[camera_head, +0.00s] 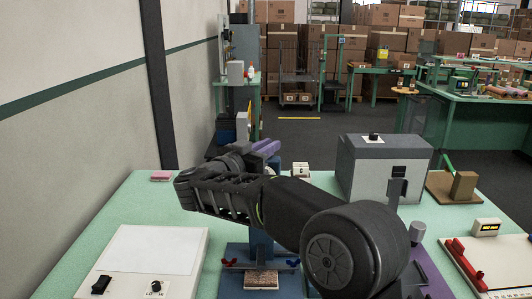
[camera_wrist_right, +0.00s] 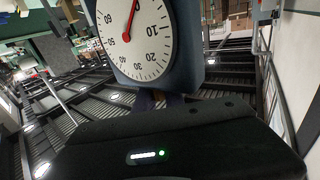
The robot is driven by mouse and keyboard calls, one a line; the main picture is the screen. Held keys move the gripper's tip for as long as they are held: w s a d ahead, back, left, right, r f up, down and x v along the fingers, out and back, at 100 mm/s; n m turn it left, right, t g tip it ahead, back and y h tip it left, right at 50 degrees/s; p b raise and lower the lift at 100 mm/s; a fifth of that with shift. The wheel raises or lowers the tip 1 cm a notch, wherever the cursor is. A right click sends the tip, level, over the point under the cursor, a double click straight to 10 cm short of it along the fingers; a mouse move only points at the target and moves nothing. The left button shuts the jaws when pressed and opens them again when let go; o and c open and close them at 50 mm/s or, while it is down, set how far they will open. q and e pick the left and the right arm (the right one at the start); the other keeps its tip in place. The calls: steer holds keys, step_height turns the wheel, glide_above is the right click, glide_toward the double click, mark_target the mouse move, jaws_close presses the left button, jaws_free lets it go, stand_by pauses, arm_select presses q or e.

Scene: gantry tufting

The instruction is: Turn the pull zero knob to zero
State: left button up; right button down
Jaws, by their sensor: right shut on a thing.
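The pull tester is a blue stand (camera_head: 262,245) on the green table, with a small brown sample on its base. Its round white dial (camera_wrist_right: 135,35) fills the top of the right wrist view, cut off by the frame edge. The dial's red needle points almost straight up in that view, between the 60 and the 10. My right gripper (camera_head: 266,148) is at the top of the stand, shut on the pull zero knob. The knob itself is hidden by the gripper and the dial housing (camera_wrist_right: 190,65). My left gripper is out of view.
A white panel (camera_head: 160,250) with a black switch and a knob lies at front left. A grey box (camera_head: 385,185) stands right of my arm. A pink block (camera_head: 160,176) lies at the far left.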

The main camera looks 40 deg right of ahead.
steer(key=shift+s+m+g+b, duration=0.15)
steer(key=shift+m+g+b, duration=0.6)
steer(key=shift+g, duration=0.35)
steer(key=shift+h, duration=0.3)
steer(key=shift+d, duration=0.1)
steer(key=c, duration=1.4)
jaws_free()
steer(key=s+a, duration=0.1)
steer(key=a, duration=0.6)
steer(key=shift+s+a+b, duration=0.25)
steer(key=shift+a+b, duration=0.1)
steer(key=shift+b, duration=0.05)
